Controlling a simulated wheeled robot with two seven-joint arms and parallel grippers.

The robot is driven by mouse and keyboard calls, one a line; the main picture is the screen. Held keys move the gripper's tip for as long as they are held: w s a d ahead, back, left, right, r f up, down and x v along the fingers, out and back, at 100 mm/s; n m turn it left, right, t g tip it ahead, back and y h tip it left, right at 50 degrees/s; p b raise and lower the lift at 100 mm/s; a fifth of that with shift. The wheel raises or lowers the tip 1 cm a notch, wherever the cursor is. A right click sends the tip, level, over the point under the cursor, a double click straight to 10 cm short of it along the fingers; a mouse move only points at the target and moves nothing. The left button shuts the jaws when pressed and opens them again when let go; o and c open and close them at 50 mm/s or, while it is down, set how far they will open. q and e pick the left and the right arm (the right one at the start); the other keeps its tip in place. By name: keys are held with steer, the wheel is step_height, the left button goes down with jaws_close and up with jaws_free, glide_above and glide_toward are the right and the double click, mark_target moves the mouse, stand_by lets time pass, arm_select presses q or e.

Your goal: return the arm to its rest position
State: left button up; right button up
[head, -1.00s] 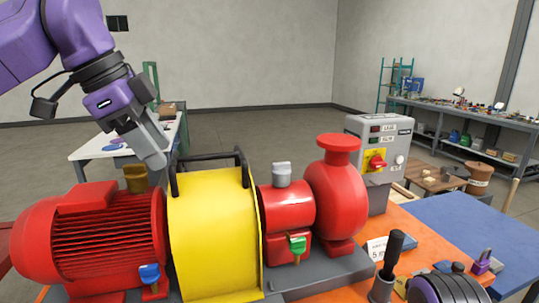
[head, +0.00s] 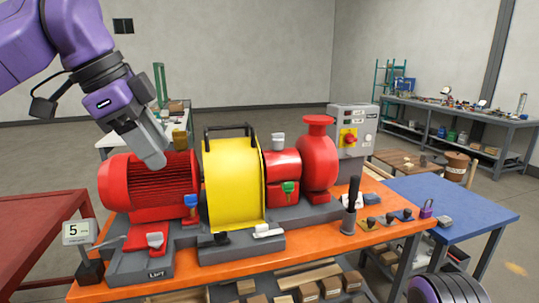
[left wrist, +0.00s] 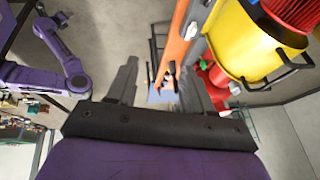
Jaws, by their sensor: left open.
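My left arm (head: 85,50) comes in from the upper left of the head view. Its left gripper (head: 155,158) points down in front of the red motor (head: 150,185) in the picture; the gap between them cannot be told. In the left wrist view my left gripper (left wrist: 163,75) has its two grey fingers spread apart with nothing between them. The yellow guard (head: 235,185) and the red pump (head: 318,160) stand to the right of the motor. My right gripper does not show.
The orange bench (head: 320,235) carries the skid, with a control box (head: 352,125) behind. A blue table (head: 465,208) stands right, a red table (head: 35,235) left. A small "5" sign (head: 78,232) stands at the front left.

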arm_select(q)
steer(key=w+a+f+m+t+y, duration=0.25)
steer(key=w+f+m+y, duration=0.25)
steer(key=f+m, duration=0.25)
steer(key=w+a+f+m+t+y, duration=0.2)
steer(key=w+a+f+m+y, duration=0.15)
steer(key=w+f+m, duration=0.35)
step_height(320, 180, down, 23)
steer(key=s+m+t+y, duration=0.2)
steer(key=m+t, duration=0.1)
steer(key=m, duration=1.6)
steer(key=s+f+m+g+h, duration=0.35)
steer(key=s+f+m, duration=0.85)
steer(key=s+f, duration=0.6)
steer(key=s+a+f+m+g, duration=0.2)
steer(key=s+f, duration=0.3)
steer(key=s, duration=0.4)
steer(key=s+a+f+m+g, duration=0.2)
steer(key=s+a+f, duration=0.2)
steer(key=s, duration=0.6)
steer(key=shift+f, duration=0.7)
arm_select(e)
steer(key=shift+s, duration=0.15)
